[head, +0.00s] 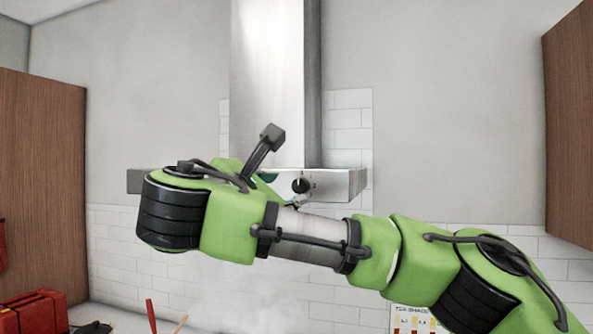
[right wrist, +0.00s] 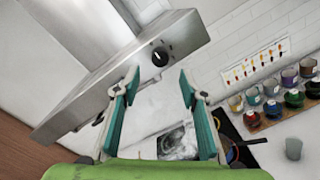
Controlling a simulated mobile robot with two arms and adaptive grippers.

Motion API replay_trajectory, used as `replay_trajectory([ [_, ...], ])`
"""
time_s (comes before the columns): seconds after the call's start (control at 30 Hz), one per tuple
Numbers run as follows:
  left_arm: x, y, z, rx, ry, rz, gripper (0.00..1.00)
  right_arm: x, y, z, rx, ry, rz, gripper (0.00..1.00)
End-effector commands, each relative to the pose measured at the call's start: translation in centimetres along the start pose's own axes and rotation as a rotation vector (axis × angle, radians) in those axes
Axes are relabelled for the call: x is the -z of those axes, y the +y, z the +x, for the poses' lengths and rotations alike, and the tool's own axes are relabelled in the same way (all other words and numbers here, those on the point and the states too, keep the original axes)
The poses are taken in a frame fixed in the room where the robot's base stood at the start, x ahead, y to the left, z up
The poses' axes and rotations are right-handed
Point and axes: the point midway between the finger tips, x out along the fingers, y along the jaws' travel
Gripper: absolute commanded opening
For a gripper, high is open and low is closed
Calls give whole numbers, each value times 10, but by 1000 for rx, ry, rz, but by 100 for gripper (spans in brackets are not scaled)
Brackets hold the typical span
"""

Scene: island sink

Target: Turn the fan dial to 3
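The fan dial (head: 300,185) is a round black knob on the front face of the metal range hood (head: 340,184). In the right wrist view the dial (right wrist: 160,56) shows a white mark on its face; its numbers are too small to read. My right gripper (right wrist: 158,84) is open and empty, its two teal fingers pointing toward the dial with one on each side in the picture. They look apart from the dial. In the head view my right arm hides most of this gripper, with a bit of teal just left of the dial. My left gripper is not in view.
A tall metal chimney (head: 267,80) rises above the hood. Wooden cabinets stand at left (head: 40,170) and right (head: 570,120). Below, the right wrist view shows a rack of colored jars (right wrist: 270,107) and a grey cup (right wrist: 293,148). A red toolbox (head: 35,312) sits lower left.

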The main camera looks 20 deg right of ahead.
Motion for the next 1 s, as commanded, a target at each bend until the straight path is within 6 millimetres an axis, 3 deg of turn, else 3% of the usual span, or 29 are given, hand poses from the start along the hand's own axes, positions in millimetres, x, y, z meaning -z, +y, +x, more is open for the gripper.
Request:
replay_trajectory([
  [0.03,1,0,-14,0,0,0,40,-3,3,5,3,4,-2,39],
  [0.4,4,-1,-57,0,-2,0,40,-4,0,44,6,0,0,39],
  [0.63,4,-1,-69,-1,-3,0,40,-2,-1,68,5,-2,2,39],
  [1.0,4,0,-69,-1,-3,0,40,0,-2,73,2,-1,2,39],
])
